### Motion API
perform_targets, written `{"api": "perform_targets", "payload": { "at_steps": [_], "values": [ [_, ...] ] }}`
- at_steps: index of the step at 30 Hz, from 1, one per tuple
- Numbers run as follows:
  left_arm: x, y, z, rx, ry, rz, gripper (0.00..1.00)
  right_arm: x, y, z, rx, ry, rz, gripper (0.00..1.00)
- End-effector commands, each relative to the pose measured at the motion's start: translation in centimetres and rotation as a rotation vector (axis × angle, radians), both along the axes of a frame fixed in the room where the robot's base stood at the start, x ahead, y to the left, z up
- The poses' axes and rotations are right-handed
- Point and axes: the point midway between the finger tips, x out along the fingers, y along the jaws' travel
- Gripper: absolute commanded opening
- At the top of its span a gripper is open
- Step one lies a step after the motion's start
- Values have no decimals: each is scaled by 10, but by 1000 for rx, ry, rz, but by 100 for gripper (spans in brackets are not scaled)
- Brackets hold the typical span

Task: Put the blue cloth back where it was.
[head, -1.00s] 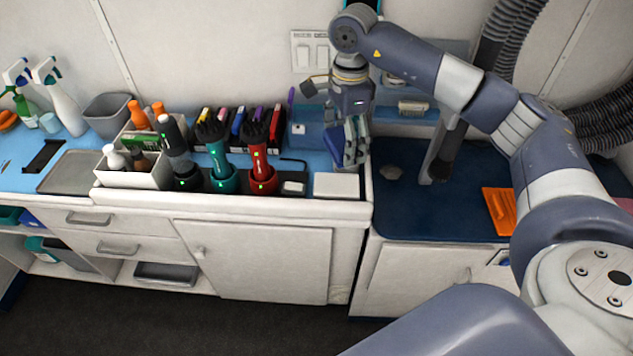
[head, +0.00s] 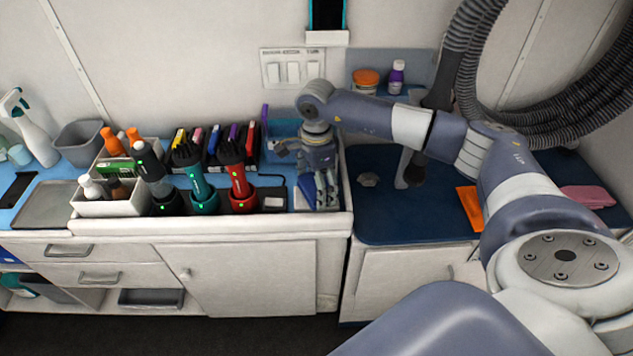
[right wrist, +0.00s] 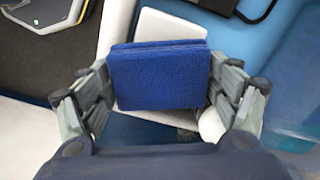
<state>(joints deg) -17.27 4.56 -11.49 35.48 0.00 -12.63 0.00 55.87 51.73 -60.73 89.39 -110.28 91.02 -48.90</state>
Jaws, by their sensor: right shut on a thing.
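The blue cloth (right wrist: 158,78) is a folded, thick rectangle in the right wrist view, gripped between the two fingers of my right gripper (right wrist: 160,95). In the head view my right gripper (head: 322,192) is low over the right front corner of the left counter, right of the red clipper (head: 239,185). A flat white pad (right wrist: 170,28) lies below and behind the cloth in the right wrist view. I cannot tell whether the cloth touches it. My left gripper is not in view.
Teal (head: 197,188) and black (head: 157,180) clippers stand in a row left of the gripper. A translucent blue bin (head: 283,148) is behind it. The counter's raised rim is close on the right.

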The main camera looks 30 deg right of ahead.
Motion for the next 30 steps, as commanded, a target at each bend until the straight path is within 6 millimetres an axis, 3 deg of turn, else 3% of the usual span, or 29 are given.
{"api": "perform_targets", "payload": {
  "at_steps": [11, 12, 14, 30],
  "values": [
    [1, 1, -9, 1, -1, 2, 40, 0, 0, -8, 0, -1, -1, 60],
    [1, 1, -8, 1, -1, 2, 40, 0, 0, -7, 0, -1, -1, 87],
    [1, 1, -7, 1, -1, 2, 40, 0, 0, -6, 0, -1, -1, 100],
    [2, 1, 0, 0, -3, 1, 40, 0, 0, 1, 0, -1, -1, 100]
  ]
}}
